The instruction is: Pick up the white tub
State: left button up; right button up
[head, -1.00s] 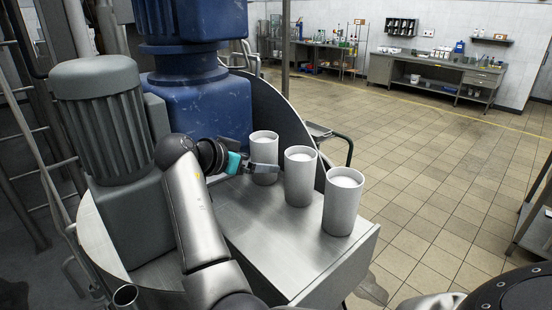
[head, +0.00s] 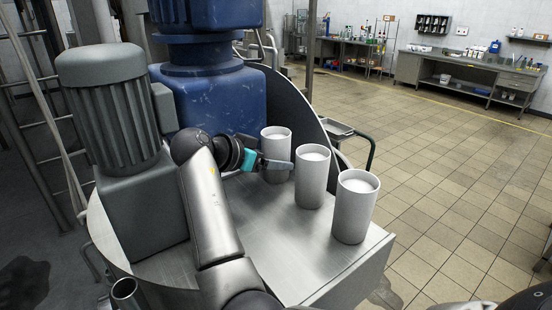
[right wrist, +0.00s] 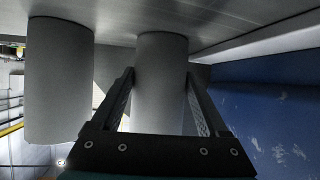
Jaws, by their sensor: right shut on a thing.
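Three white tubs with white contents stand upright in a row on a metal surface (head: 262,240). My right gripper (head: 280,164) is at the leftmost, farthest tub (head: 276,141), with a finger across its front. In the right wrist view that tub (right wrist: 160,110) stands between the two fingers (right wrist: 160,74), which are shut on it. Its base appears to be still on the surface. The middle tub (head: 312,180) and the nearest tub (head: 354,208) stand to the right, apart from the gripper. My left gripper is not in view.
A blue mixer housing (head: 212,98) is close behind the gripper, and a grey ribbed motor (head: 110,105) stands to the left. A curved metal guard (head: 303,108) rises behind the tubs. Open tiled floor (head: 455,170) lies to the right, with workbenches along the far wall.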

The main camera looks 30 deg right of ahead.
grip_shut()
jog(key=shift+r, duration=0.1)
notch_tip(320, 180, up, 10)
jog(key=b, duration=0.1)
dwell(0.5)
